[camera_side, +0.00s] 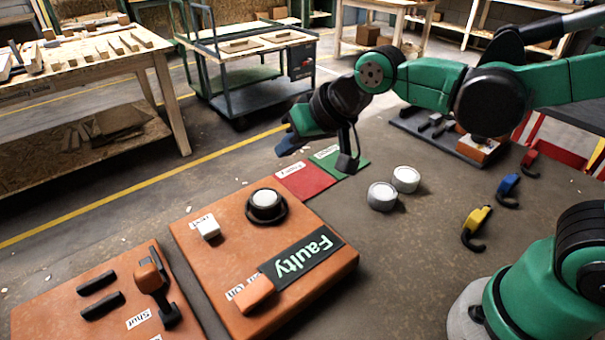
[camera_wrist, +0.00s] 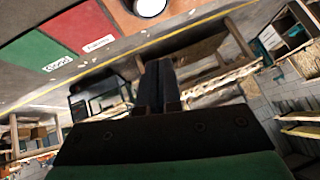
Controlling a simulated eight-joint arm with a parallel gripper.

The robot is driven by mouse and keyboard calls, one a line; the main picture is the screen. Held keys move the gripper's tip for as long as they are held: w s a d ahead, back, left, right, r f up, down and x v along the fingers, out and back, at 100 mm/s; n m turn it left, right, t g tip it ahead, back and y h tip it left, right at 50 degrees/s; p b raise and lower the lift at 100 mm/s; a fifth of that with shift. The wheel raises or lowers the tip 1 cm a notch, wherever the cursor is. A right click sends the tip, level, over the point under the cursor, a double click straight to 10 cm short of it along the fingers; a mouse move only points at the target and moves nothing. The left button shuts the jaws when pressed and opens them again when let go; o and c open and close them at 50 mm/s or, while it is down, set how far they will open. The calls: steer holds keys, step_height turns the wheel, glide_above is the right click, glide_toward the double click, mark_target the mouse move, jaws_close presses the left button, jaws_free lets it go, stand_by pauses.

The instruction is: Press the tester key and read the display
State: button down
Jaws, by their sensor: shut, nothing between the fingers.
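The orange tester (camera_side: 190,250) stands at the middle front in the side view. Its dark display (camera_side: 302,256) reads "Faulty" in pale letters. A white key (camera_side: 207,228) with a small label sits at its upper left. A white-topped round piece (camera_side: 265,198) sits in a black ring on the tester; a white round top also shows at the top of the wrist view (camera_wrist: 149,6). An orange switch (camera_side: 256,291) covers part of its label. My gripper (camera_side: 285,146) is shut and empty, above and beyond the tester, apart from the key. Its dark fingers show together in the wrist view (camera_wrist: 158,84).
A red mat (camera_side: 304,182) and a green mat (camera_side: 343,161) lie behind the tester. Two white-topped round pieces (camera_side: 382,196) (camera_side: 405,179) stand to the right. Yellow (camera_side: 474,226), blue (camera_side: 508,188) and red (camera_side: 529,161) hooked items lie farther right. Another orange box (camera_side: 60,315) with a lever stands front left.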

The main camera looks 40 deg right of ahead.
steer(key=s+d+f+n+h, duration=0.1)
steer(key=s+d+h, duration=0.1)
steer(key=s+d, duration=0.5)
steer(key=shift+s+d+f+g+h, duration=0.2)
steer(key=shift+s+d+g+h, duration=0.15)
steer(key=shift+d, duration=0.85)
